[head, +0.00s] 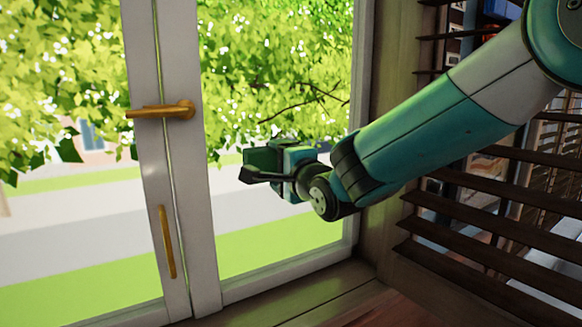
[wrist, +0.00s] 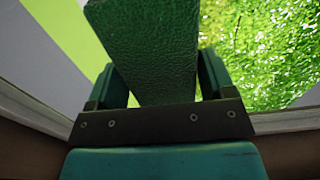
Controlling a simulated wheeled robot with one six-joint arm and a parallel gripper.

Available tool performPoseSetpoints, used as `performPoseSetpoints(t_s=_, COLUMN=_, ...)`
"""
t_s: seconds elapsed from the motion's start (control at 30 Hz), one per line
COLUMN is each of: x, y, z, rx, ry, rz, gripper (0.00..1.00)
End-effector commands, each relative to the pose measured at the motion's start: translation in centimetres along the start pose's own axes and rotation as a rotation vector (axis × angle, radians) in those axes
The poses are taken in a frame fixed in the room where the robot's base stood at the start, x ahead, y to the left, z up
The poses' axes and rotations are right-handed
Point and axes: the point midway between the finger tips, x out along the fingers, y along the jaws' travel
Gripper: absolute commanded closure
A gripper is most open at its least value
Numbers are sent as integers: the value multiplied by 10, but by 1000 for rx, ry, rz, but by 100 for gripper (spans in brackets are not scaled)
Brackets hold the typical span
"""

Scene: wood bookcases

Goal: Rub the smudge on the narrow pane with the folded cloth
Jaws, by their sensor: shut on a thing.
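My gripper (head: 266,167) is in front of the right-hand glass pane (head: 275,75) in the head view, its jaws pointing left. It is shut on a dark green, leather-textured flat piece, which I take as the folded cloth (wrist: 148,45); in the wrist view it stands up between the two green fingers. In the head view the cloth (head: 260,158) shows as a small dark green block at the jaws. I cannot tell whether it touches the glass. I cannot make out a smudge; leaves and bright ground show through the pane.
A white door frame (head: 205,230) with a brass lever handle (head: 160,110) and a brass pull (head: 167,242) stands left of my gripper. Dark slatted shutters (head: 480,220) fill the right side, below and behind my arm. A wooden sill (head: 320,300) runs below the pane.

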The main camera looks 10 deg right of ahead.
Motion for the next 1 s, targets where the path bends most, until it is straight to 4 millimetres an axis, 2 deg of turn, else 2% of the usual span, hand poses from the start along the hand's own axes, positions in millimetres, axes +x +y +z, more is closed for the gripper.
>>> performPoseSetpoints(t_s=0.1, x=0, y=1, z=8, rx=1, ry=-3, rz=-1, gripper=43)
performPoseSetpoints(t_s=0.27, x=-1, y=-2, z=9, rx=2, ry=1, rz=-2, gripper=43)
performPoseSetpoints(t_s=0.7, x=2, y=-32, z=8, rx=1, ry=1, rz=-5, gripper=43)
performPoseSetpoints(t_s=1.0, x=1, y=-30, z=-17, rx=0, ry=7, rz=-4, gripper=43)
